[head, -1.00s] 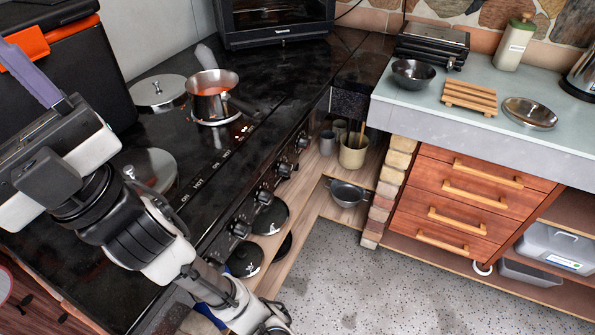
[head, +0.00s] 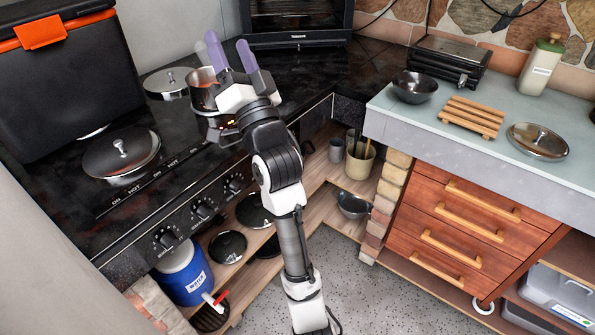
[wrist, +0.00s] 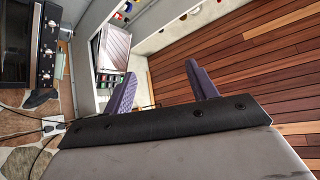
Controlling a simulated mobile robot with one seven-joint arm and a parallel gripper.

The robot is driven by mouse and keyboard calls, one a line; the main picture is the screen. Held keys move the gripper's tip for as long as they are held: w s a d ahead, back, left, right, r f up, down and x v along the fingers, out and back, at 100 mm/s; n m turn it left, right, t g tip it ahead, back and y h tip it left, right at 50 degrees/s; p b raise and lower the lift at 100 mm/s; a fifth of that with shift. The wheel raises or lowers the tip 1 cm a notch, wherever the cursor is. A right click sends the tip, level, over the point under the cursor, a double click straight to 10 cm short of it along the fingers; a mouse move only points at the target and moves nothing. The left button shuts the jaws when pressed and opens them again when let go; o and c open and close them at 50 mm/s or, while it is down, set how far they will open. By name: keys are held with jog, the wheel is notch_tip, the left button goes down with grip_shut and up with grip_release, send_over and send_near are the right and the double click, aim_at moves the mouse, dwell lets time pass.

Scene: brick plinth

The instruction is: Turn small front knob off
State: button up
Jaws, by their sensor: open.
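The black stove has several dark knobs along its front panel, including a near one (head: 166,238), a middle one (head: 201,210) and a farther one (head: 235,185). My arm hides the panel beyond that. I cannot tell which knob is the small one, and their settings are too small to read. A steel pot (head: 204,95) sits at the back of the hob, partly hidden by my gripper. My gripper (head: 228,44) is open and empty, its purple fingers pointing up, well above the knobs. Both fingers stand apart in the wrist view (wrist: 163,84).
A lidded pan (head: 121,155) is on the near hob, and a steel lid (head: 167,83) lies behind. A black box with an orange latch (head: 40,30) stands left. Below the stove are a blue water jug (head: 184,275) and pans. Right is a counter with drawers (head: 470,220).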

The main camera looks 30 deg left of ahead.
jog(key=w+f+m+g+h, duration=0.3)
jog(key=w+f+m, duration=0.4)
jog(key=f, duration=0.5)
jog(key=w+f+m+g+h, duration=0.25)
jog(key=w+f+m, duration=0.45)
jog(key=f, duration=0.5)
jog(key=d+f+m+g, duration=0.4)
jog(key=f, duration=0.4)
jog(key=d+f+m+g, duration=0.3)
jog(key=d+f+m, duration=0.15)
jog(key=f, duration=0.25)
jog(key=a+p, duration=0.1)
jog(key=a, duration=1.2)
jog(key=shift+s+a+n+p, duration=0.2)
jog(key=shift+s+n+p, duration=0.05)
jog(key=shift+n+p, duration=0.1)
jog(key=shift+y, duration=0.25)
jog(key=c, duration=1)
